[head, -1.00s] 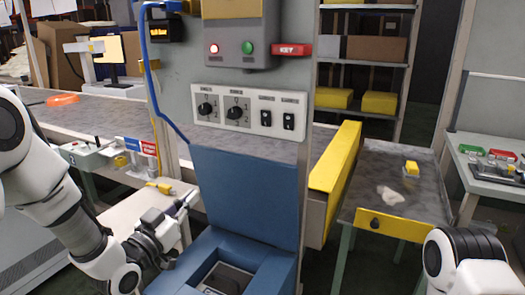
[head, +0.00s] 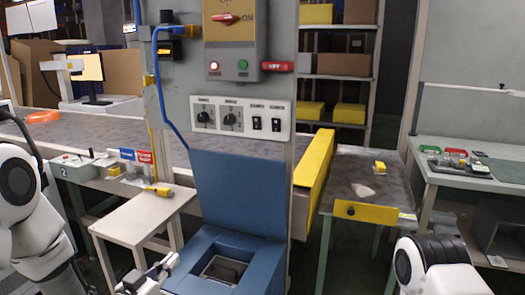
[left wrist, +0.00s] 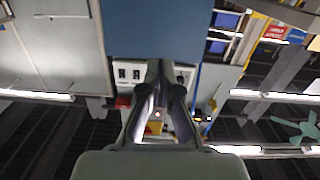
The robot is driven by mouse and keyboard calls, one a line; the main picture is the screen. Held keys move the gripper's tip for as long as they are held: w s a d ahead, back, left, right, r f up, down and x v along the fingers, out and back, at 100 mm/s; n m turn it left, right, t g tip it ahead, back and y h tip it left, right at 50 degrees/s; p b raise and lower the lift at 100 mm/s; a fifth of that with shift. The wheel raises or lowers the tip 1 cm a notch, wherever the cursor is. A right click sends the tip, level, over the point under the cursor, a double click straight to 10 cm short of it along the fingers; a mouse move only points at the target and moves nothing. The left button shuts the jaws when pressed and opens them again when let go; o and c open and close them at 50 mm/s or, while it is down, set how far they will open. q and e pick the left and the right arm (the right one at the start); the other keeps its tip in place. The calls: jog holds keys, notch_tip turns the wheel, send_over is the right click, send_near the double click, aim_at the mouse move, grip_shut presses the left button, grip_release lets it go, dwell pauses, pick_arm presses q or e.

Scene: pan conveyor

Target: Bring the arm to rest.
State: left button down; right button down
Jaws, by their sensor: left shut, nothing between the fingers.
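My left arm (head: 35,225) comes in from the left edge of the head view. My left gripper (head: 168,266) is low in that view, just left of the blue machine base. Its fingers are together and empty. The left wrist view shows the two dark fingers (left wrist: 160,88) closed toward each other, with the grey panel and its switches beyond them. Part of my right arm (head: 440,265) shows at the lower right of the head view; its gripper is out of the picture.
A grey post carries a control panel (head: 240,116) above a blue machine (head: 238,190). A pale side table (head: 145,214) with a yellow-ended tool (head: 158,190) stands left. A metal table (head: 350,170) with a yellow block (head: 379,167) stands right. The conveyor (head: 80,130) runs behind.

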pick_arm(q)
jog(key=s+f+n+g+y, duration=0.1)
jog(key=s+f+g, duration=0.2)
jog(key=s+f, duration=0.45)
jog(key=s+f+g+y, duration=0.2)
jog(key=s+f+g, duration=0.15)
jog(key=f, duration=0.65)
jog(key=s+f+n+g+y, duration=0.1)
jog(key=s+f+g, duration=0.1)
jog(key=s+f, duration=0.55)
jog(key=s+a+f+n+g+y, duration=0.1)
jog(key=s+a+f+g, duration=0.1)
jog(key=s+f+g, duration=0.35)
jog(key=s+a+f+n+g+y, duration=0.1)
jog(key=s+a+f+g, duration=0.1)
jog(key=s, duration=0.7)
notch_tip(320, 180, up, 12)
jog(key=p, duration=1.2)
jog(key=shift+s+r, duration=0.25)
jog(key=shift+s, duration=0.15)
